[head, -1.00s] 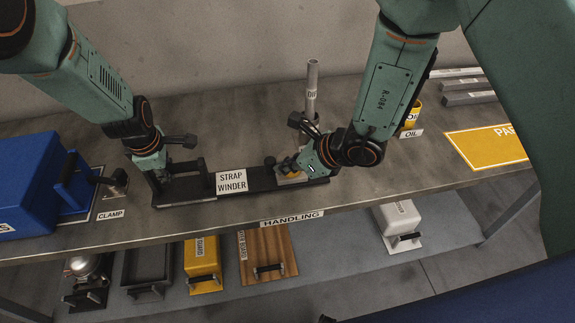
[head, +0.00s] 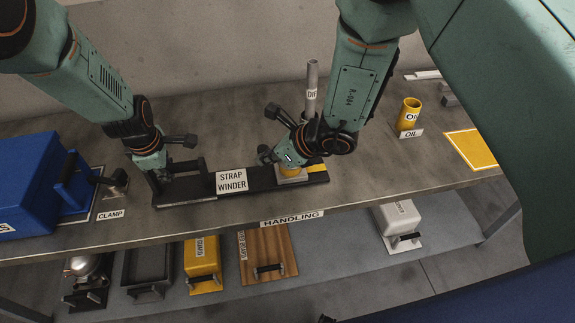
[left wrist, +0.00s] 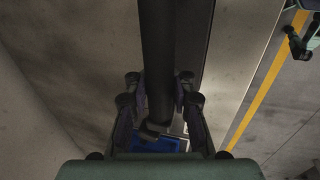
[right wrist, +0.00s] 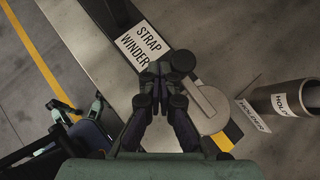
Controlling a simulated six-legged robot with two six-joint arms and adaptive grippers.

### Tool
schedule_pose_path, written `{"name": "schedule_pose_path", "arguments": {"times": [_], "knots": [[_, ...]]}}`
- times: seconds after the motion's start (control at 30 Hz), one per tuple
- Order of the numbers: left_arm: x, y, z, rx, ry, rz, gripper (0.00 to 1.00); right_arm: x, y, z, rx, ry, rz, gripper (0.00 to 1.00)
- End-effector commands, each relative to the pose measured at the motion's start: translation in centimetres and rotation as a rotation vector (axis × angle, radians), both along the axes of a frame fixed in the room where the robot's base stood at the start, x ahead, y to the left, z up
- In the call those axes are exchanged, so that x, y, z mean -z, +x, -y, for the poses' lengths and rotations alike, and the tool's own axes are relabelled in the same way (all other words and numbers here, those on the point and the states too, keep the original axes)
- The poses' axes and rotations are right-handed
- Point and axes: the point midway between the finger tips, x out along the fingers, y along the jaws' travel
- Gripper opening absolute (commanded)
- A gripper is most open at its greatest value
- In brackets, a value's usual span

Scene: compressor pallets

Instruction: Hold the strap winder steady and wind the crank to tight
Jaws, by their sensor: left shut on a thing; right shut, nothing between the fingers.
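The strap winder (head: 205,197) is a long dark bar with a white label (head: 231,181), lying on the bench. My right gripper (right wrist: 150,85) is shut and empty, close beside a dark knob at the arm's end. Whether they touch I cannot tell.
A grey tube (head: 312,80) stands upright behind the crank. A yellow oil cup (head: 410,114) and a yellow mat (head: 470,149) are to the right. A blue case (head: 30,180) and a clamp (head: 115,185) stand left. Several items fill the lower shelf.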

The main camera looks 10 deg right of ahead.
Motion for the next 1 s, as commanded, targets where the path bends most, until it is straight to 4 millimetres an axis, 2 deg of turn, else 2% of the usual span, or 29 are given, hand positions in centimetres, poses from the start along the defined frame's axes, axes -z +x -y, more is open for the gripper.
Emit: {"name": "schedule_pose_path", "arguments": {"times": [0.5, 1.0], "knots": [[0.0, -0.1, 0.0, 0.007, 0.003, -0.003, 0.0, -0.2, 3.1, -0.7, 0.012, 0.002, 0.004, 0.0], [0.0, -0.1, 0.0, 0.007, 0.003, -0.004, 0.0, -0.2, 3.7, -0.7, 0.069, 0.002, 0.003, 0.0]]}}
